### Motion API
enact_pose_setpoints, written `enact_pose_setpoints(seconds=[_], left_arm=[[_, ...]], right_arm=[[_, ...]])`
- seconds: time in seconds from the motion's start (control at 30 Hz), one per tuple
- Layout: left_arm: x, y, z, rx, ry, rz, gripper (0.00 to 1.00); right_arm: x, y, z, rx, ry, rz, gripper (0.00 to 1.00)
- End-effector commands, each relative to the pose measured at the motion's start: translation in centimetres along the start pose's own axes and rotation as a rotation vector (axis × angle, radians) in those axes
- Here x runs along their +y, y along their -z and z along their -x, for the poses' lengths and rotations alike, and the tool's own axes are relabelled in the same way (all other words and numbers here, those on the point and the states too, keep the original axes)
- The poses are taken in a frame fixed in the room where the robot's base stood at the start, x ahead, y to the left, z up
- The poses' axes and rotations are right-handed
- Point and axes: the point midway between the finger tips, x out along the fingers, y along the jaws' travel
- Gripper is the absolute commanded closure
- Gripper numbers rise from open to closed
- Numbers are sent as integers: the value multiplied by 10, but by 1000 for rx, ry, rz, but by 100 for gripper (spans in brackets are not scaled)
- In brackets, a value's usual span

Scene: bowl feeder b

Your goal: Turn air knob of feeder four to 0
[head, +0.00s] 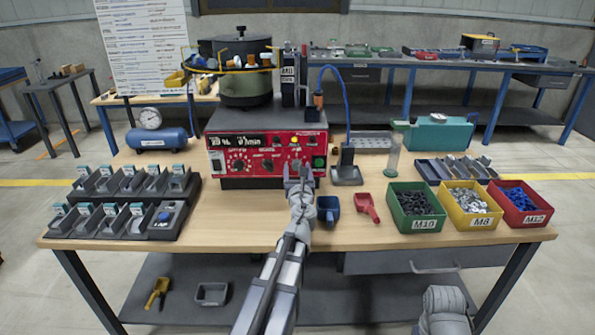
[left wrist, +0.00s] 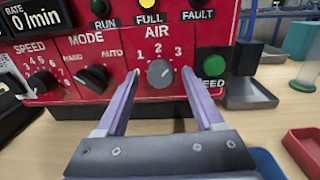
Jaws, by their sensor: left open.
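The feeder's red control box (head: 265,145) stands at the middle back of the table, below a dark green bowl (head: 245,85). In the left wrist view the grey AIR knob (left wrist: 160,73) sits on the red panel, with 1, 2 and 3 printed around its upper side. Its exact pointer setting is hard to read. My left gripper (head: 299,172) is in front of the box's right half. In the left wrist view its open fingers (left wrist: 162,76) stand left and right of the knob; contact cannot be told. No feeder number four is readable. My right gripper is not in view.
A blue scoop (head: 328,208) and red scoop (head: 367,207) lie near my left arm. Green (head: 416,222), yellow and red bins stand at right. Black trays (head: 125,200) stand at left.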

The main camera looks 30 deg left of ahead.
Motion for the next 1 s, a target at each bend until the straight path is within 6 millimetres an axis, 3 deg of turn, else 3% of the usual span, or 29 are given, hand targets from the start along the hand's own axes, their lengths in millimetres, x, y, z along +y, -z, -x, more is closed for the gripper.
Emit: enact_pose_setpoints(seconds=[0.07, 0.67, 1.0], left_arm=[[0, 0, 0, 0, 0, 0, 31], [0, 0, 0, 0, 0, 0, 99], [0, 0, 1, 1, 0, 15, 100]], right_arm=[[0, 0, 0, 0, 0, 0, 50], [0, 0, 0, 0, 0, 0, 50], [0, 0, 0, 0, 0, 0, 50]])
